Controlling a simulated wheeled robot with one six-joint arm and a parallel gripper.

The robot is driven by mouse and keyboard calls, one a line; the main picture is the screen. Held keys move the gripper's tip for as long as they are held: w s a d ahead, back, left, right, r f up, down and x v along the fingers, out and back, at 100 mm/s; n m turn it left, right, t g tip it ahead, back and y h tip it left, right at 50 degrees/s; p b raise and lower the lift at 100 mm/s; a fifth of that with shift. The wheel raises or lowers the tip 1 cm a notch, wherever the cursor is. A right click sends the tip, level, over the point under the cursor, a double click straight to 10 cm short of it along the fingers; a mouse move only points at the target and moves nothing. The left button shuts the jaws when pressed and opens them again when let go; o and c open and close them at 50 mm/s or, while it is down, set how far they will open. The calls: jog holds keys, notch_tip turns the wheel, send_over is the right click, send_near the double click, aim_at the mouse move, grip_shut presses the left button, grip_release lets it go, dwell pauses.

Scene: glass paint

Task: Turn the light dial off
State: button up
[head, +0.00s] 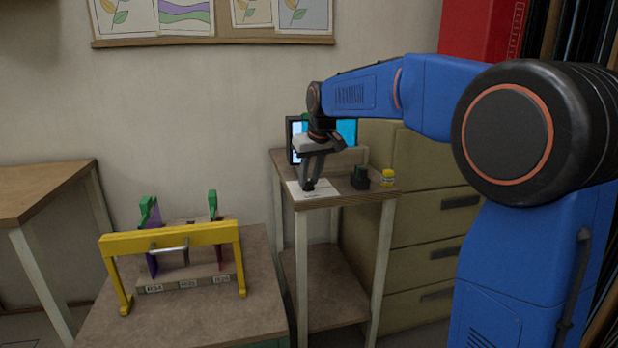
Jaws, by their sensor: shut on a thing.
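My gripper (311,183) points down over the front left of the small wooden table (345,200). Its fingers are shut on a small dark knob-like thing (308,186), mostly hidden by the fingertips. This thing is at a white sheet (325,191) on the tabletop. No marking shows that tells whether it is the light dial or how it is turned. A black block-like object (360,177) stands on the table to the right of my gripper, apart from it.
A small yellow jar (388,178) stands near the table's right edge. A screen (346,131) is behind my gripper. Drawers (440,240) stand at right. A lower table (210,310) at left holds a yellow frame (170,237) and a rack with coloured panes (152,225).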

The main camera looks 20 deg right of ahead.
jog(key=n+y, duration=0.1)
jog(key=n, duration=0.2)
jog(key=n+g+y, duration=0.1)
jog(key=n, duration=0.2)
jog(key=shift+w+d+n, duration=0.1)
jog(key=shift+d+n, duration=0.1)
jog(key=shift+n, duration=0.1)
dwell(0.3)
jog(key=o, duration=1)
jog(key=shift+o, duration=0.2)
jog(key=shift+r, duration=0.1)
jog(key=v, duration=1.7)
jog(key=shift+w+d, duration=0.15)
jog(key=shift+d, duration=0.1)
